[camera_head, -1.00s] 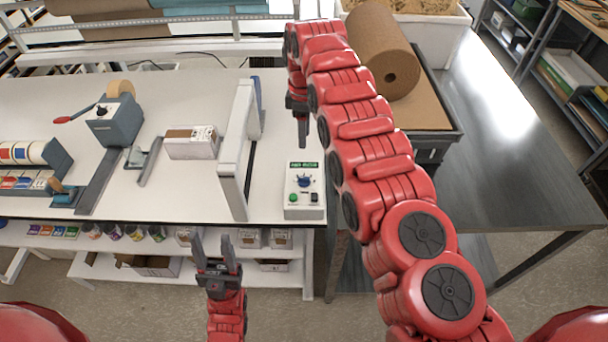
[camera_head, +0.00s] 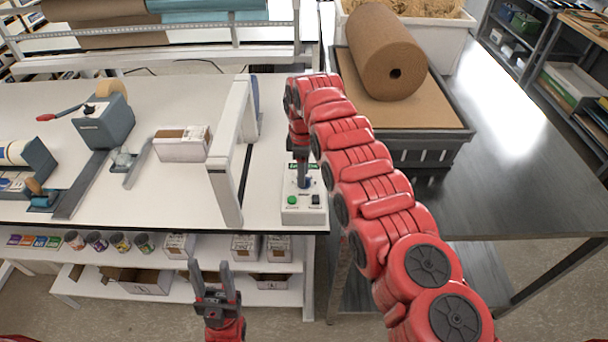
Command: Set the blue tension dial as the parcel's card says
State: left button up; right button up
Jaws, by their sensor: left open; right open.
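The control box (camera_head: 302,212) stands at the right end of the white bench, with a green button and a black switch on its front. The blue tension dial (camera_head: 304,183) is on its upper face, partly hidden by my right gripper. My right gripper (camera_head: 303,176) points down right at the dial; whether it touches is unclear. It is open. A box (camera_head: 182,144), apparently the parcel, lies on the bench left of the white frame. Its pale marked side is too small to read. My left gripper (camera_head: 211,272) is open and empty, in front of the bench's lower shelf.
A white upright frame (camera_head: 224,190) stands left of the control box. A tape dispenser (camera_head: 104,124) is further left. The grey table (camera_head: 500,180) on the right is mostly clear.

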jog(key=shift+s+f, duration=0.1)
jog(key=shift+f, duration=0.25)
jog(key=shift+d, duration=0.1)
grip_shut()
